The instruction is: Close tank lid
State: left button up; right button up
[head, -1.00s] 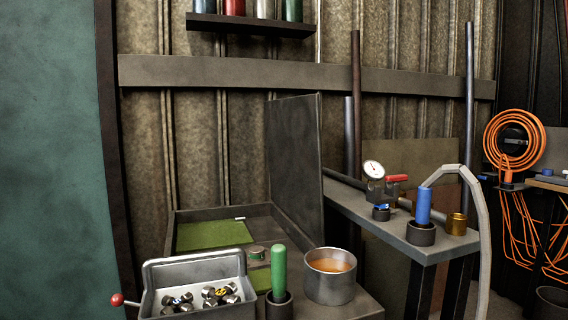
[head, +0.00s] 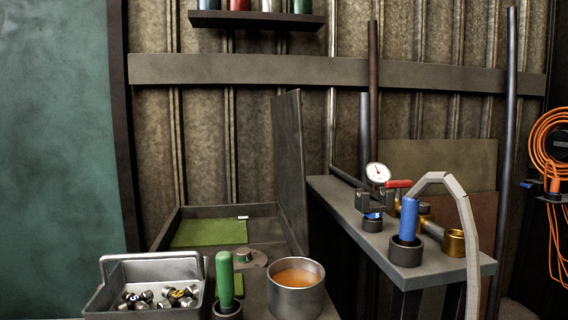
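The tank (head: 190,211) is a dark rectangular box at the middle left of the head view. A green surface (head: 208,233) shows inside it. Its lid (head: 290,160) looks to be the tall dark flat panel standing upright along the tank's right side, so the tank is open. A small white piece (head: 243,217) lies at the back of the green surface. Neither of my grippers is in view.
In front stand a metal basket (head: 150,268) with several metal parts, a green handle (head: 224,280) in a holder and a pot of orange liquid (head: 296,288). At right, a bench (head: 400,272) carries a dial gauge (head: 377,173), a blue handle (head: 409,218) and a grey curved hose (head: 465,215).

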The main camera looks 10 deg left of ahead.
aim_at(286, 111)
jog(key=i+l+u, duration=0.15)
jog(key=l+u, duration=0.2)
jog(key=l, duration=0.4)
jog(key=l+u, duration=0.35)
jog(key=l, duration=0.35)
jog(key=l+u, duration=0.3)
jog(key=l, duration=0.45)
